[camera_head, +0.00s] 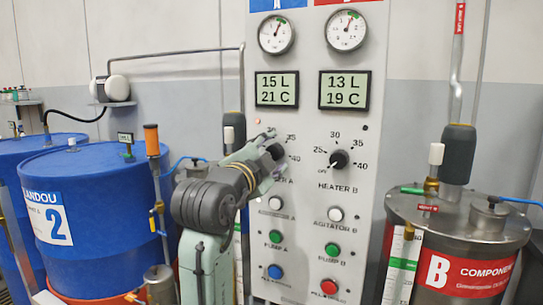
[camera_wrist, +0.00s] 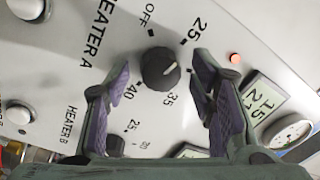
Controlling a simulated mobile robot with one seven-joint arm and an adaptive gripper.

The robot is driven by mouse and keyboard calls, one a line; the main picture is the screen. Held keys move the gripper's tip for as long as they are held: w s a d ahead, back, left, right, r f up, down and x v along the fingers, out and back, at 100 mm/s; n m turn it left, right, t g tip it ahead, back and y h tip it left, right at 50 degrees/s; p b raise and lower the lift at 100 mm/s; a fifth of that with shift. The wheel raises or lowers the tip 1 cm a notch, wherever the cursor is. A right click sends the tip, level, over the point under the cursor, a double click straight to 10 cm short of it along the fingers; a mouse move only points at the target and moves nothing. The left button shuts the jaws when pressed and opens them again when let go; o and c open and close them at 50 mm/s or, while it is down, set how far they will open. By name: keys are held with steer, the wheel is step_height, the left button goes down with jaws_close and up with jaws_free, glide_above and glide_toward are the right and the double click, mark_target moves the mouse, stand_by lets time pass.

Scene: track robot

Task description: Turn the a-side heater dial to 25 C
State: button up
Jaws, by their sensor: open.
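The heater A dial (camera_wrist: 156,66) is a black knob on the grey panel, between the labels OFF, 25, 35 and 40 in the wrist view. Its white pointer line aims right and slightly up in that view, roughly between the 25 label and the right finger, which covers part of the scale. My gripper (camera_wrist: 162,63) is open, one purple-padded finger on each side of the dial, with visible gaps. In the head view my gripper (camera_head: 272,150) is at the panel, partly hiding the heater A dial (camera_head: 275,152). The A display (camera_head: 277,90) reads 15 L, 21 C.
The heater B dial (camera_head: 338,161) is right of my gripper, pointing toward OFF. Agitator and pump buttons (camera_head: 275,237) lie below; gauges (camera_head: 276,34) sit above. Blue drums (camera_head: 95,200) stand left, a steel B tank (camera_head: 455,225) right.

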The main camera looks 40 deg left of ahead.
steer(key=shift+s, duration=0.1)
steer(key=v, duration=1.1)
steer(key=shift+s, duration=0.4)
steer(key=shift+d, duration=0.15)
